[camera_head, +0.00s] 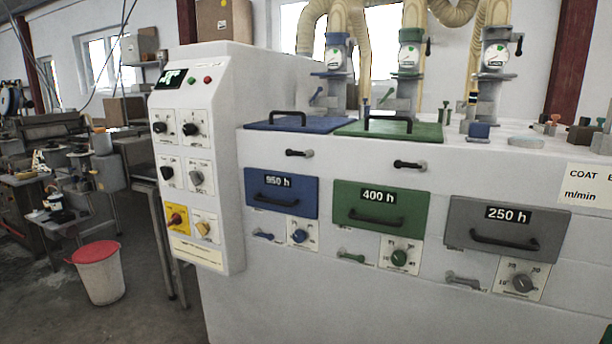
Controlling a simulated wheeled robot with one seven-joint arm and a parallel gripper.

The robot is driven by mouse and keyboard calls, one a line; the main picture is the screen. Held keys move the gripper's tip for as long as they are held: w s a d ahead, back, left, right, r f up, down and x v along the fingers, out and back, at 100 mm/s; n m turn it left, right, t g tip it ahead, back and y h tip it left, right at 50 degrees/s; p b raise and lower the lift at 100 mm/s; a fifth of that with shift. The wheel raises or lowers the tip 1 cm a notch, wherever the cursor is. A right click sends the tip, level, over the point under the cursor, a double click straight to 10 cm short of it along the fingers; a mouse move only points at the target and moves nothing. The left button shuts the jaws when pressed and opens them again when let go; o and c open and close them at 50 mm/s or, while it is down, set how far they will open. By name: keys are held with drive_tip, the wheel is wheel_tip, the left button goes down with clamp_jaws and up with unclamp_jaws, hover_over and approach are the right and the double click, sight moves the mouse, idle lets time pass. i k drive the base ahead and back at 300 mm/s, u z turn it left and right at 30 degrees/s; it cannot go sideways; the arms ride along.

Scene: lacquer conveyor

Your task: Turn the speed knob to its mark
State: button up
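No knob in view carries a readable "speed" label, so I cannot tell which is the speed knob. The upright control panel (189,168) at the left of the machine holds several knobs on white plates, including two black knobs at the top (160,127) (190,129), a grey knob (196,178) and a yellow-tan knob (202,229). Dial knobs also sit on the machine front: blue (299,236), green (399,257) and grey (522,283). A white label (590,188) at the right edge reads "m/min" and is cut off.
Blue (281,193), green (380,210) and grey (506,232) drawers with handles line the white machine front. Small levers stick out below them. Bare floor lies around the bucket.

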sight(189, 129)
drive_tip(key=u, duration=2.05)
drive_tip(key=k, duration=1)
drive_tip(key=z, duration=0.3)
drive_tip(key=i, duration=1)
drive_tip(key=z, duration=0.05)
